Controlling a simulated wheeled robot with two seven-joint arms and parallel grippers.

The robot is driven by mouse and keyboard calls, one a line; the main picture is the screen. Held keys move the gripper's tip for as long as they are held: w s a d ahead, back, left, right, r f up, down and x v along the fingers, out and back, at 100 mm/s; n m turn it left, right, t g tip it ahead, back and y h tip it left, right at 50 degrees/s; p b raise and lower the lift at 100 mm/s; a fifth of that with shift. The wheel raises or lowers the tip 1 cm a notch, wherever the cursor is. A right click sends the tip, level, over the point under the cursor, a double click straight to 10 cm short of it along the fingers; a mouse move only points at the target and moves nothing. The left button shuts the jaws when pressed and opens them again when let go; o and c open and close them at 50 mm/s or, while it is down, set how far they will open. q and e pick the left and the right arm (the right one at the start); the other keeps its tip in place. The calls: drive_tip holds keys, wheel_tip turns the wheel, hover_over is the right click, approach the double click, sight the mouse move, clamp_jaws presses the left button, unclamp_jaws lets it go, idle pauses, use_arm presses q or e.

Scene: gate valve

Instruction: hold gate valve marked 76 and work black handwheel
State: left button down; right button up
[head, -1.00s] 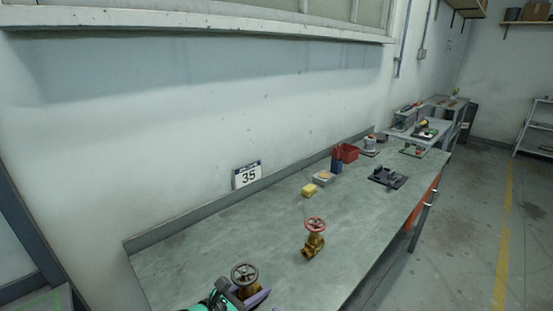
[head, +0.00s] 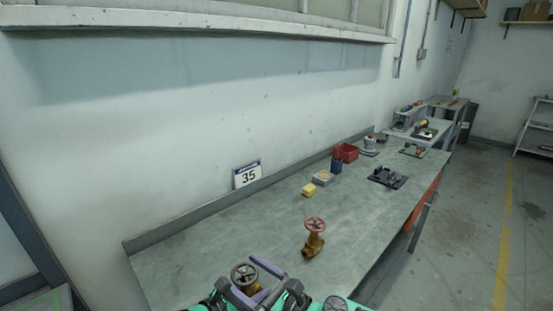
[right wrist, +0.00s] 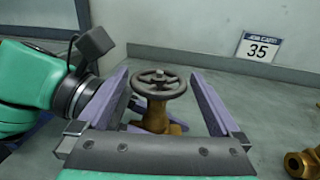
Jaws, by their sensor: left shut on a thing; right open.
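A brass gate valve (right wrist: 155,119) with a black handwheel (head: 244,273) stands upright at the near end of the bench; no 76 mark is legible. My left gripper (head: 259,295) is shut on the valve's brass body, low down and mostly hidden. My right gripper (right wrist: 160,80) is open, its purple fingers on either side of the black handwheel (right wrist: 159,84). In the right wrist view the wheel shows between the fingers, with gaps on both sides. A second brass valve with a red handwheel (head: 315,225) stands farther along the bench.
The grey bench (head: 200,250) runs along the wall, where a card reading 35 (head: 247,175) stands. A yellow block (head: 309,190), a red bin (head: 346,153) and a dark fixture (head: 388,177) lie farther off. The bench between the valves and the wall is clear.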

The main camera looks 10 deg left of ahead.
drive_tip(key=s+d+g, duration=0.1)
drive_tip(key=s+d, duration=0.4)
drive_tip(key=d, duration=0.6)
drive_tip(key=w+d+r+n+t+h, duration=0.1)
drive_tip(key=w+d+r+n+t, duration=0.1)
drive_tip(key=w+r+n+t, duration=0.45)
drive_tip(key=w+d+r+n+t, duration=0.1)
drive_tip(key=w+d+r+n, duration=0.15)
drive_tip(key=w+n, duration=0.75)
drive_tip(key=w+a+r+n+g+y, duration=0.1)
drive_tip(key=a+r+n+y, duration=0.3)
drive_tip(key=r+n, duration=0.9)
drive_tip(key=s+a+r+n+g+y, duration=0.2)
drive_tip(key=n+g, duration=0.3)
drive_tip(key=n, duration=0.4)
drive_tip(key=s+a+r+n+g+y, duration=0.3)
drive_tip(key=n+g, duration=0.3)
drive_tip(key=n, duration=0.4)
drive_tip(key=shift+s+a+r+y, duration=0.2)
drive_tip(key=shift+s+y, duration=0.1)
drive_tip(key=shift+s, duration=0.1)
drive_tip(key=shift+f+n, duration=0.1)
drive_tip(key=shift+n, duration=0.15)
